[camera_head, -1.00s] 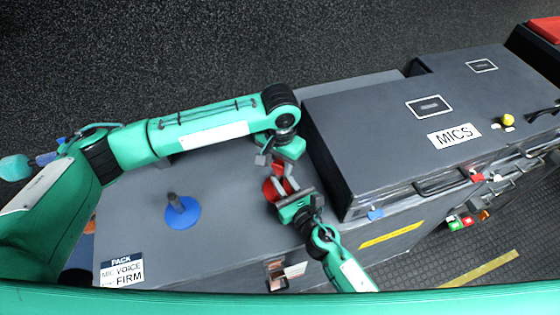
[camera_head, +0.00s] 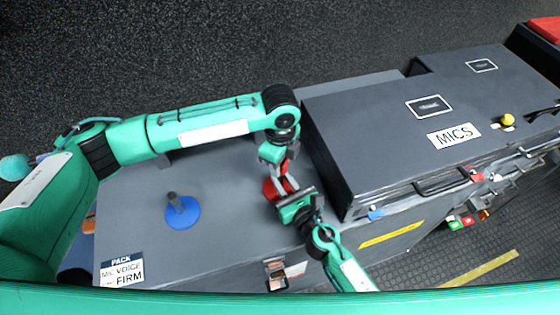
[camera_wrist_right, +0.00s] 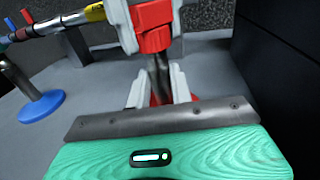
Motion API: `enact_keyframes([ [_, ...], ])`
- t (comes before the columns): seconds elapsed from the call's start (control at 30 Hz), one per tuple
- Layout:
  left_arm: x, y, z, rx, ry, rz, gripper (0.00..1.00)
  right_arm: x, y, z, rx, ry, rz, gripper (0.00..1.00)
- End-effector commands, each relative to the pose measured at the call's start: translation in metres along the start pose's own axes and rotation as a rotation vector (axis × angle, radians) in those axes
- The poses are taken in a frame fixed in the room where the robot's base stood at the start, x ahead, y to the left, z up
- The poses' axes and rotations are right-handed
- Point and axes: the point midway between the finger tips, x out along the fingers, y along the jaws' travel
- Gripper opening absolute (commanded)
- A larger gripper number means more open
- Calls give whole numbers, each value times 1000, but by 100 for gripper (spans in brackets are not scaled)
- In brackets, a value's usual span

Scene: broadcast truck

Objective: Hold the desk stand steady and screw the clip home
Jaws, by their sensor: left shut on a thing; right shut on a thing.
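The red desk stand (camera_head: 270,190) stands on the grey case top, beside the raised MICS case. Its dark post (camera_wrist_right: 158,75) shows upright in the right wrist view. My right gripper (camera_head: 291,196) reaches in from the bottom and is shut on the stand, its pale fingers around the lower post. My left gripper (camera_head: 280,158) comes down from above and is shut on the red clip (camera_wrist_right: 155,35), at the top of the post. The left fingers cover part of the clip. How far the clip is threaded on cannot be seen.
A blue stand (camera_head: 183,213) stands to the left on the grey case top (camera_head: 225,225). The MICS case (camera_head: 370,140) rises close on the right. A PACK label (camera_head: 122,270) reads MIC VOICE FIRM.

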Motion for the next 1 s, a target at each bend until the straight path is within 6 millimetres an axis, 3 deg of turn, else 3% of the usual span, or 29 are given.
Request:
enact_keyframes([
  [0.07, 0, 0, 1, -3, -2, 0, 5, 0, 0, 0, 0, 0, 0, 0],
  [0.1, 0, 0, 1, -4, -2, 0, 38, 0, 0, 0, 0, 0, 0, 0],
  [0.2, 0, 0, 1, -4, -1, 0, 58, 0, 0, 0, 0, 0, 0, 0],
  [0.57, -5, 0, 0, -4, -1, -1, 58, 0, 0, 0, 0, 0, 0, 0],
  [0.67, -17, -1, 0, -4, -1, -2, 58, 0, 0, 0, 0, 0, 0, 0],
  [1.0, -88, -1, 0, -3, -1, -3, 58, 0, 0, 0, 0, 0, 0, 0],
])
